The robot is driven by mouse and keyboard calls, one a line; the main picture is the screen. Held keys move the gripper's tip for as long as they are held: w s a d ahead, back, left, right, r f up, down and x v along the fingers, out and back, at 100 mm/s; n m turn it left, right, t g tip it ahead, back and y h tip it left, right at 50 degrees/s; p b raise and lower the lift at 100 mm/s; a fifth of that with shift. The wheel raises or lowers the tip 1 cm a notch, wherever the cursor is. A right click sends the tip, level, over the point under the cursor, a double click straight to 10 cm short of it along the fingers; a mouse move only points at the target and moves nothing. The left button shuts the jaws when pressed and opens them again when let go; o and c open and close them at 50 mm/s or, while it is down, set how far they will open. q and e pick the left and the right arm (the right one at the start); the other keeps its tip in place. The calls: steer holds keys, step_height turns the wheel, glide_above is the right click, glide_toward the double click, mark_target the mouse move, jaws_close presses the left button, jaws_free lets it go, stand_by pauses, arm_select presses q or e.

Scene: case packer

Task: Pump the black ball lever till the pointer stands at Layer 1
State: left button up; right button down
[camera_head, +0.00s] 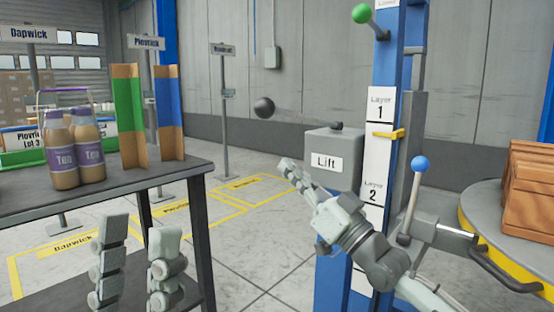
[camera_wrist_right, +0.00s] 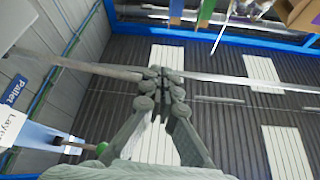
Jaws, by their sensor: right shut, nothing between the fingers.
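The black ball (camera_head: 265,107) sits at the end of a thin rod, which slopes slightly down to the right to the grey Lift box (camera_head: 335,142). The yellow pointer (camera_head: 388,133) stands just below the Layer 1 plate (camera_head: 380,104), above the words Layer 2 (camera_head: 373,190). My right gripper (camera_head: 287,167) is shut and empty, below the lever in the head view. In the right wrist view its closed fingertips (camera_wrist_right: 162,75) overlap a grey rod (camera_wrist_right: 90,66); contact is unclear. My left gripper (camera_head: 138,235) is open, fingers apart, at the bottom left.
A dark table (camera_head: 180,172) with bottles (camera_head: 88,150) and green and blue corner boards stands at left. A blue-ball lever (camera_head: 420,164) and a green-ball lever (camera_head: 362,13) are near the blue post. A round table (camera_head: 480,215) holds a wooden crate at right.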

steer(key=v, duration=0.3)
steer(key=d+v, duration=0.1)
steer(key=v, duration=0.1)
steer(key=shift+w+d+r, duration=0.15)
stand_by(0.3)
